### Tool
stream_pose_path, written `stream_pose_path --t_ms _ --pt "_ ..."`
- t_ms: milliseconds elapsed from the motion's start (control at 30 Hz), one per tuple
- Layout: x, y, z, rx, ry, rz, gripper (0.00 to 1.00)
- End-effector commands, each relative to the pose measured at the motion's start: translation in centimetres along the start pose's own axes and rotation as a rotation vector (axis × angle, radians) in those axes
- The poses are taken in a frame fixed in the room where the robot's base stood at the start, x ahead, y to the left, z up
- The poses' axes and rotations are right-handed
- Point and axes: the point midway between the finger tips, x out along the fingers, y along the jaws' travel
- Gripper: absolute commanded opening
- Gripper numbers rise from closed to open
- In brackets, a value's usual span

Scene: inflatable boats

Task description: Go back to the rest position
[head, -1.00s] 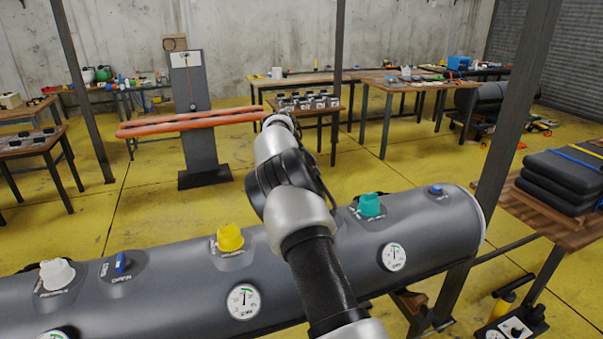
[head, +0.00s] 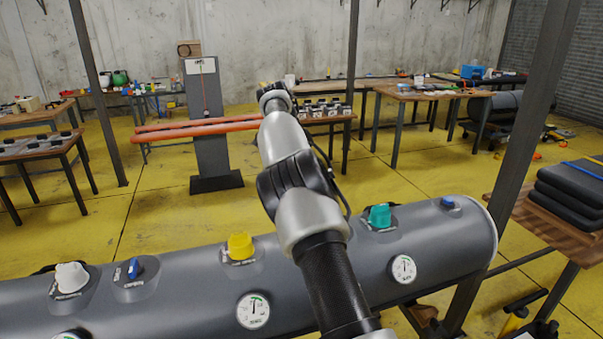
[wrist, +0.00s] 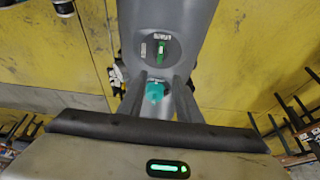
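My arm reaches up and forward over the grey inflatable tube (head: 340,260) in the head view. Its far end is raised above the tube, and the fingers cannot be made out there. In the wrist view my gripper (wrist: 160,82) shows two dark fingers standing apart with nothing held between them. A teal cap (wrist: 155,92) and a green lever (wrist: 161,50) on a grey tube show beyond the fingers. In the head view a teal cap (head: 380,216) and a yellow cap (head: 240,247) sit on the tube either side of my arm.
A white cap (head: 71,277), blue levers and gauges are also on the tube. A dark post (head: 520,160) and stacked black pads (head: 575,190) stand at the right. Tables and an orange-railed stand (head: 211,130) are farther back, with open yellow floor between.

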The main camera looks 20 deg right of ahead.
Motion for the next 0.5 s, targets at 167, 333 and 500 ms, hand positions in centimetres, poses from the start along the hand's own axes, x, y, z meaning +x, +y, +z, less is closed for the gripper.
stream_pose_path --t_ms 167,333,500 --pt "-0.8 0.3 -0.6 -0.007 -0.012 -0.009 0.31" --pt "-4.7 3.0 -3.5 -0.079 -0.089 -0.056 0.31" --pt "-9.7 8.5 -5.2 -0.252 -0.187 -0.159 0.31"
